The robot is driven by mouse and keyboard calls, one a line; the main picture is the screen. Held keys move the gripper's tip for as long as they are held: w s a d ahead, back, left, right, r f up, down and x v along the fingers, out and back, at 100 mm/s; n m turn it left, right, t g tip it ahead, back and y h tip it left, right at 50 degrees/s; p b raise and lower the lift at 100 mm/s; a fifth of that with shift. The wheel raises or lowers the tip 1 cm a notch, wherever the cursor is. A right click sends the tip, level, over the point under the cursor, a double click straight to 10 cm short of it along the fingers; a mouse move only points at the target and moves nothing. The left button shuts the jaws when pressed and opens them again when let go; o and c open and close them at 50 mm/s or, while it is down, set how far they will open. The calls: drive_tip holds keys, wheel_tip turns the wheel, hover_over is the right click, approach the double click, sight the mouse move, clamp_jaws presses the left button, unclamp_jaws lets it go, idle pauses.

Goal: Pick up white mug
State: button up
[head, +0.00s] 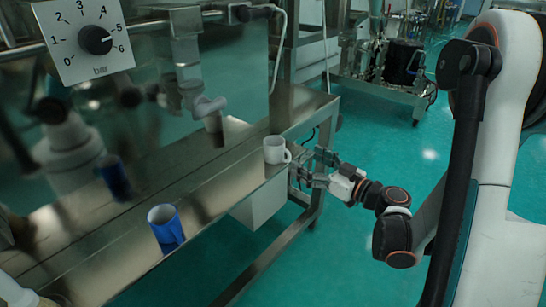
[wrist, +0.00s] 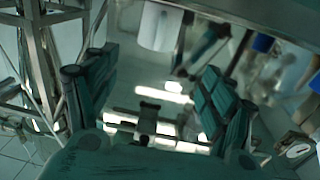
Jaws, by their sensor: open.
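The white mug (head: 274,151) stands upright near the right end of the metal ledge, its handle on the right side towards my gripper. My gripper (head: 313,168) is just right of the mug, off the ledge's edge, with its fingers spread and nothing seen between them. In the wrist view the two dark green finger pads of my gripper (wrist: 155,65) stand wide apart. A pale rounded shape at the top of that view may be the mug, but I cannot tell for sure.
A blue mug (head: 167,229) stands on the metal ledge (head: 215,192) to the left and nearer. A shiny metal panel with a pressure dial (head: 95,40) rises behind the ledge. A white box (head: 259,204) is under the ledge. Green floor (head: 370,140) is open to the right.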

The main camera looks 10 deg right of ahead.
sight(282, 148)
drive_tip(key=p+x, duration=0.2)
drive_tip(key=x, duration=0.7)
drive_tip(key=b+x, duration=0.1)
drive_tip(key=x, duration=0.2)
drive_tip(key=shift+w+d+f, duration=0.1)
drive_tip(key=shift+w+f, duration=0.2)
drive_tip(key=shift+w, duration=0.05)
drive_tip(key=shift+w+a+r, duration=0.1)
drive_tip(key=shift+w+a, duration=0.15)
drive_tip(key=shift+w, duration=0.25)
drive_tip(key=c, duration=1.1)
